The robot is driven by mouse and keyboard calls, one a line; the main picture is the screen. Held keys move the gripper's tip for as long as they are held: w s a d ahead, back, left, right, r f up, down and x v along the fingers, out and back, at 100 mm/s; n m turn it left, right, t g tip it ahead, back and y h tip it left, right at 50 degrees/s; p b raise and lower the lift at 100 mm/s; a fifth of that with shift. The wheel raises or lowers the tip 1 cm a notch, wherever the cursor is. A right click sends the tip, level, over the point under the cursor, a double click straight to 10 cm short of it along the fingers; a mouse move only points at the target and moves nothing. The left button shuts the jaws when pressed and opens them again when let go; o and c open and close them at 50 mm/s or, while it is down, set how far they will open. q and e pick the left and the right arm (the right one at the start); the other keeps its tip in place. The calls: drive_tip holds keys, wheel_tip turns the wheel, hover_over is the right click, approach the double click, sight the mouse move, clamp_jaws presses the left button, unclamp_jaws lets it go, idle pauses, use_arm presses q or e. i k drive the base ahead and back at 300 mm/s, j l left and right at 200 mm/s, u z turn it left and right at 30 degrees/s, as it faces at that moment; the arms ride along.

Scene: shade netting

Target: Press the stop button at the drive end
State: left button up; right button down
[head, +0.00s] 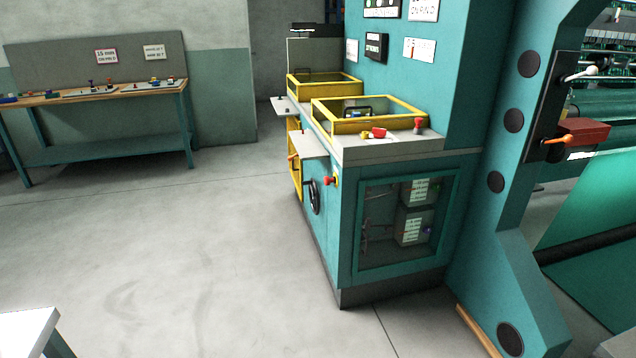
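A teal machine cabinet (405,165) stands at the centre right, at the end of the machine. A red mushroom-shaped button (331,181) with yellow at its base sticks out from the cabinet's left face, close to its front corner and beside a black handwheel (314,196). A second red knob (418,125) stands upright on the cabinet's grey top. I cannot read any label that says which is the stop button. Neither of my grippers shows in the head view.
Yellow-framed guards (368,125) and a small grey shelf (309,145) project at the cabinet's left. Levers (556,141) are on the teal upright at right. A workbench (95,95) stands far left, a white-topped table corner (25,328) bottom left. The floor between (190,240) is clear.

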sight(327, 180)
drive_tip(key=i+j+u, duration=0.1)
drive_tip(key=i+j, duration=0.2)
drive_tip(key=i, duration=0.2)
drive_tip(key=i+j, duration=0.3)
drive_tip(key=i, duration=0.2)
drive_tip(key=i+j+u, duration=0.15)
drive_tip(key=i, duration=0.35)
drive_tip(key=i+j+u, duration=0.1)
drive_tip(key=i+j, duration=0.2)
drive_tip(key=i, duration=0.2)
